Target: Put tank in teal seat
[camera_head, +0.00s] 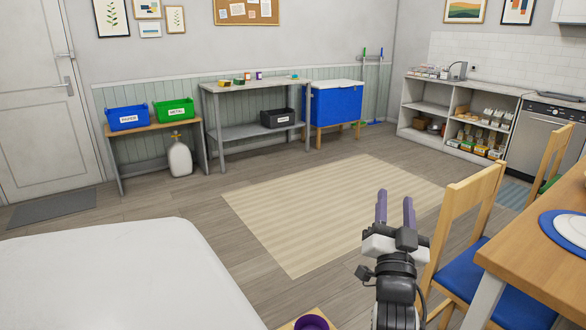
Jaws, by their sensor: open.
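A white tank (180,160) with a brass-coloured valve on top stands upright on the floor, in front of the small wooden bench at the back left. My gripper (395,208) is open and empty, with its two purple fingers pointing up in the picture. It is at the lower right, over the floor near the rug and far from the tank. No clearly teal seat shows. One chair by the dining table has a blue seat (478,272), and another has a green seat (552,184), partly cut off.
The small bench (155,127) holds a blue and a green bin. A grey workbench (256,86) and a blue cooler (333,104) stand beside it. A white surface (110,275) fills the lower left. The rug (330,205) and surrounding floor are clear.

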